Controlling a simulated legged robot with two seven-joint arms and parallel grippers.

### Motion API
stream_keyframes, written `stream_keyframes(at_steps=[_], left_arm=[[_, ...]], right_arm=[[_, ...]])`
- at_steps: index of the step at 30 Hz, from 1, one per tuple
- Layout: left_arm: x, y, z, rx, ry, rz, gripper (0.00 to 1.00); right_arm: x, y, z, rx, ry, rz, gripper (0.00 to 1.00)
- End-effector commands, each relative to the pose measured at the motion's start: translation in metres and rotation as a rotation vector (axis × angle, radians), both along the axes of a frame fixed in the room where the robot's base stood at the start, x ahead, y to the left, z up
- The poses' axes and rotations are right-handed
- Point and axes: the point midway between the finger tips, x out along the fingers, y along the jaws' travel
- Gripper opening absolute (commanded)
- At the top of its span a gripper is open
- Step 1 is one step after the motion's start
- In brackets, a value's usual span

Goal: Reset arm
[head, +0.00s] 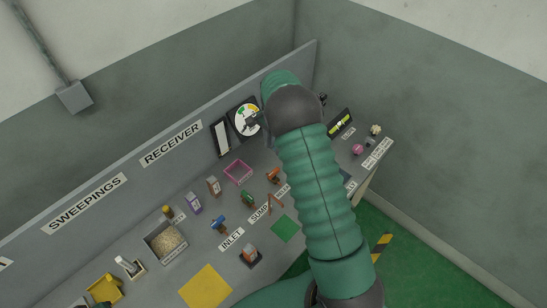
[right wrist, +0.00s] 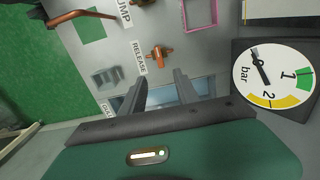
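My right arm (head: 318,180) reaches up from the bottom of the head view, over the right half of the grey bench (head: 218,268). Its hand is mostly hidden behind the arm, near the pressure gauge (head: 243,119). In the right wrist view my right gripper (right wrist: 160,80) has its two fingers apart with nothing between them. Beyond the fingers are an orange-brown valve handle (right wrist: 157,54) and the RELEASE label (right wrist: 138,57). The gauge also shows large at the right of that view (right wrist: 272,80). My left gripper is in neither view.
Left on the bench are a tray of grains (head: 152,238), a yellow bin (head: 104,289) and a blue valve (head: 219,224). A pink square frame (head: 238,172) lies near the back panel (head: 110,200). Grey walls close in behind and right. Green floor (head: 420,270) lies open at lower right.

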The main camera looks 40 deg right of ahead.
Motion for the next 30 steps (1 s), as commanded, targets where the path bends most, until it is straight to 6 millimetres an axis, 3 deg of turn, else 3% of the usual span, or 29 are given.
stream_keyframes(at_steps=[3,6,21,23,25,30], left_arm=[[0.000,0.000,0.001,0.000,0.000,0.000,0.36],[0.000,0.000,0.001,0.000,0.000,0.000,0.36],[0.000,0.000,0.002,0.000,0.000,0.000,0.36],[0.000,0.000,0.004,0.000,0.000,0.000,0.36],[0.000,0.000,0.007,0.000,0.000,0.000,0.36],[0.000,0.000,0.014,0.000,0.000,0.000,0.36]], right_arm=[[0.001,0.000,0.018,-0.001,-0.001,0.001,0.37],[0.000,0.000,0.023,0.000,0.001,0.001,0.37],[-0.001,0.007,0.027,-0.001,-0.006,0.031,0.37],[-0.004,0.022,0.035,-0.001,-0.018,0.100,0.37],[-0.014,0.054,0.046,-0.007,-0.042,0.250,0.37],[-0.072,0.159,0.073,-0.060,-0.120,0.818,0.37]])
